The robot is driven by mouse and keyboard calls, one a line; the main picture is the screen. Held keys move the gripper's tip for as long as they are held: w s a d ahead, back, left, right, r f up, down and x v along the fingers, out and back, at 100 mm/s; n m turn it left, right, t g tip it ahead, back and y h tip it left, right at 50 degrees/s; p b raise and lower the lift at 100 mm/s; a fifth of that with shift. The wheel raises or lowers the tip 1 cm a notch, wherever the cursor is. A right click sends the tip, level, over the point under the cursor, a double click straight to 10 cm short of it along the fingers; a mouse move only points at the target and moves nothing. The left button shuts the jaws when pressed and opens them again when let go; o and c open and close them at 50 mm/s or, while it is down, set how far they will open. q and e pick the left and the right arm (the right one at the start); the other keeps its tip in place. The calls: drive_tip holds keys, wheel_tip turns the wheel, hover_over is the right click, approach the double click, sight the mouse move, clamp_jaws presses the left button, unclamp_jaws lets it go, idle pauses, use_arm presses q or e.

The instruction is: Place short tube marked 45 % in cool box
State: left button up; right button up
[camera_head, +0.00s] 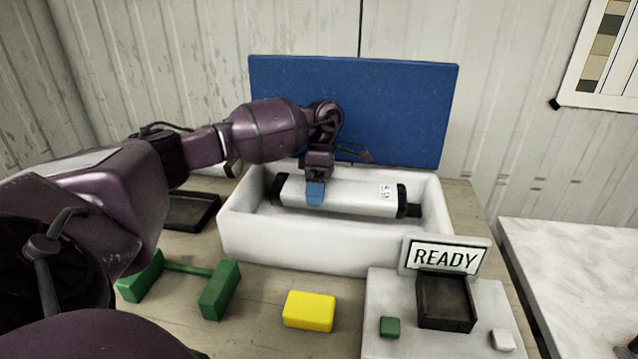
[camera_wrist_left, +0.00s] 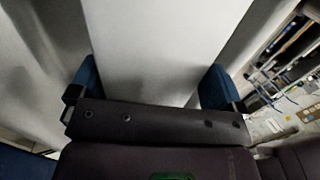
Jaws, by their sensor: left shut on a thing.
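A short white tube (camera_head: 350,194) with black end caps lies level inside the white cool box (camera_head: 300,249). It carries a small label near its right end, too small to read surely. My left gripper (camera_head: 315,193) reaches in from the left, above the box, and is shut on the tube left of its middle. In the left wrist view, the blue fingertips (camera_wrist_left: 160,85) stand on either side of the white tube (camera_wrist_left: 150,45). Whether the tube touches the box floor is hidden. My right gripper is not in view.
The blue lid (camera_head: 400,110) stands open behind the box. In front are a green cradle (camera_head: 219,290), a yellow block (camera_head: 309,311) and a station with a READY sign (camera_head: 446,258) and dark tray (camera_head: 446,303). Another dark tray (camera_head: 190,212) lies left. A pale table (camera_head: 580,270) is at right.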

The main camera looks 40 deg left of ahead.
sight(319, 211)
use_arm(q)
wheel_tip(319, 211, down, 5)
drive_tip(key=shift+r, duration=0.1)
drive_tip(key=shift+w+f, duration=0.1)
drive_tip(key=shift+f, duration=0.15)
drive_tip(key=shift+f+b, duration=0.35)
drive_tip(key=o, duration=1.2)
drive_tip(key=shift+o, duration=0.2)
drive_tip(key=shift+s+f, duration=0.1)
drive_tip(key=shift+s, duration=0.1)
